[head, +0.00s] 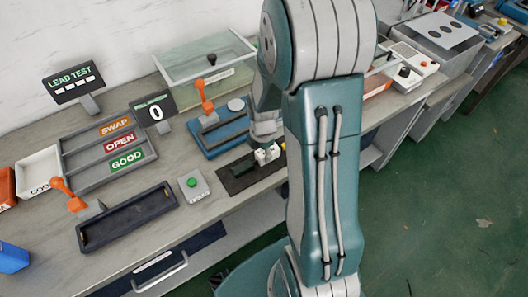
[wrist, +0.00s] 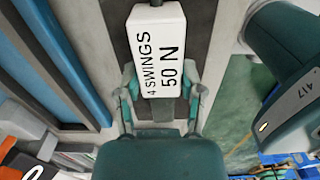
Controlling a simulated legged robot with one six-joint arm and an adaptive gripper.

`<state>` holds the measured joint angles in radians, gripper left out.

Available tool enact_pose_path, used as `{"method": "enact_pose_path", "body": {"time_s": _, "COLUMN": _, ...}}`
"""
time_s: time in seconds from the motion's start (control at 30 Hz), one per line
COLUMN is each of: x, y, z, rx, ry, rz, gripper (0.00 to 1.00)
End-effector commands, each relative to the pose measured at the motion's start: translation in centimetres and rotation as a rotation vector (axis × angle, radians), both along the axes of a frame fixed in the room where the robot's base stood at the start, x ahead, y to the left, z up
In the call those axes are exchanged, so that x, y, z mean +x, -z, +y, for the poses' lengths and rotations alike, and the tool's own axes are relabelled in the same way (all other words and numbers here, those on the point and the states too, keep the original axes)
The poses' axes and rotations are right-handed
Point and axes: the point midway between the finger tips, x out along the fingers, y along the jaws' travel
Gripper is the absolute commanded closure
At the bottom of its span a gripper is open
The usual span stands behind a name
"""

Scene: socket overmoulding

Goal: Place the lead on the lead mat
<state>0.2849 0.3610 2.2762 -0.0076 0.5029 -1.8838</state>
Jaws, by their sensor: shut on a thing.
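A short dark cord or rod shows at the block's far end. I cannot tell for sure that this is the lead. In the head view my gripper (head: 267,147) and the white block (head: 268,155) are at the right end of a dark mat (head: 232,186) on the bench. I cannot tell whether the block touches the mat. My arm hides the bench to the right.
A blue fixture (head: 215,140) with an orange lever stands behind the mat. A grey box with a green button (head: 193,184) is left of it. Farther left are an empty dark tray (head: 125,220) and the SWAP, OPEN and GOOD rack (head: 95,158). A glass-sided case (head: 205,62) stands behind.

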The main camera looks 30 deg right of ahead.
Motion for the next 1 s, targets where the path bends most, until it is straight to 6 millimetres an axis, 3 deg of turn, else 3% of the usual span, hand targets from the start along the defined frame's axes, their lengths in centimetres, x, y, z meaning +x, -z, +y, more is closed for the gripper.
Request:
{"method": "enact_pose_path", "body": {"time_s": 0.37, "x": 0.0, "y": 0.6, "z": -0.4, "rx": 0.003, "ry": 0.001, "rz": -0.001, "gripper": 1.0}}
{"method": "enact_pose_path", "body": {"time_s": 0.4, "x": 0.0, "y": 0.6, "z": -0.3, "rx": 0.002, "ry": 0.001, "rz": -0.001, "gripper": 0.32}}
{"method": "enact_pose_path", "body": {"time_s": 0.43, "x": 0.0, "y": 0.6, "z": -0.3, "rx": 0.002, "ry": 0.001, "rz": -0.001, "gripper": 0.19}}
{"method": "enact_pose_path", "body": {"time_s": 0.47, "x": 0.0, "y": 0.6, "z": -0.3, "rx": 0.002, "ry": 0.001, "rz": -0.001, "gripper": 0.15}}
{"method": "enact_pose_path", "body": {"time_s": 0.87, "x": 0.0, "y": 0.5, "z": -0.3, "rx": 0.001, "ry": 0.001, "rz": -0.002, "gripper": 0.15}}
{"method": "enact_pose_path", "body": {"time_s": 1.0, "x": 0.1, "y": -0.9, "z": -0.3, "rx": 0.001, "ry": 0.001, "rz": -0.006, "gripper": 0.15}}
